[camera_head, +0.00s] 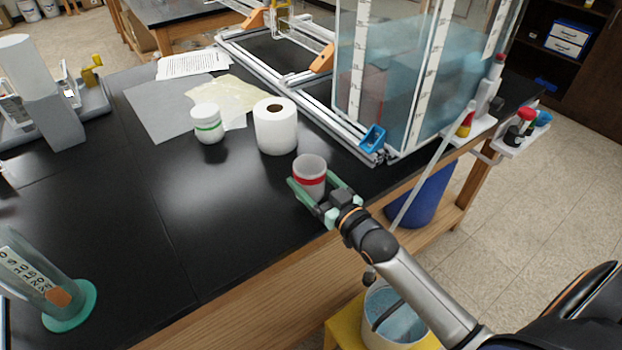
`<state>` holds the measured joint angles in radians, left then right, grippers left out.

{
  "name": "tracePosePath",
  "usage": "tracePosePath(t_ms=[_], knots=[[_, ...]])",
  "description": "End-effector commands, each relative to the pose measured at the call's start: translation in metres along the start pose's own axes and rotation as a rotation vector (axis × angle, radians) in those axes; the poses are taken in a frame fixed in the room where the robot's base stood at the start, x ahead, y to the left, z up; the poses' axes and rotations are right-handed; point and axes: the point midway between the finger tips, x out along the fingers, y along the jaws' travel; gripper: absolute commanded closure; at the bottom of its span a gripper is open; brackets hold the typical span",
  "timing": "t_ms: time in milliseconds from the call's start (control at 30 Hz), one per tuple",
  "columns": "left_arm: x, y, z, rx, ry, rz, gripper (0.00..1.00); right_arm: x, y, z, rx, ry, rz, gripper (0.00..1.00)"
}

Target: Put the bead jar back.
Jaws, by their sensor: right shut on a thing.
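A small translucent, whitish jar with a red band (310,177) is between the fingers of my right gripper (318,192), near the front edge of the black bench. The gripper is shut on it and the jar looks upright. I cannot tell whether its base touches the bench or what is inside. A white lidded jar with a green band (207,124) stands farther back to the left. Neither jar shows a readable label. My left gripper is not in view.
A paper roll (275,127) stands just behind the held jar. The extrusion frame (330,120) and water tank (385,75) are behind and right. Papers (165,105) lie at the back. A green-based cylinder (45,285) stands front left. The bench's middle left is clear.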

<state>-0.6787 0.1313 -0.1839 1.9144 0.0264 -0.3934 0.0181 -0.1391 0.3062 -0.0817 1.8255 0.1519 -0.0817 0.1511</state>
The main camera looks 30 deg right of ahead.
Motion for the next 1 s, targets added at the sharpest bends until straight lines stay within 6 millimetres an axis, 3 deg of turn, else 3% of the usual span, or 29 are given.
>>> tracePosePath(t_ms=[267, 300, 467, 767, 1000], knots=[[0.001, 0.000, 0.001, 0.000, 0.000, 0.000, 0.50, 0.000, 0.000, 0.002, 0.000, 0.001, 0.000, 0.79], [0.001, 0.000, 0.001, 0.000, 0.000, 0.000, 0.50, 0.000, 0.000, 0.003, 0.000, 0.000, 0.000, 0.18], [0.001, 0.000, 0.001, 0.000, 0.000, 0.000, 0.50, 0.000, 0.000, 0.002, 0.000, 0.000, 0.000, 0.00], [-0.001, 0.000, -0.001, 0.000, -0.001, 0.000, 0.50, 0.000, 0.000, -0.002, 0.000, 0.001, 0.000, 0.00], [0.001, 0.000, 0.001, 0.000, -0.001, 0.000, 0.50, -0.029, 0.000, 0.001, 0.000, -0.003, 0.000, 0.00]])
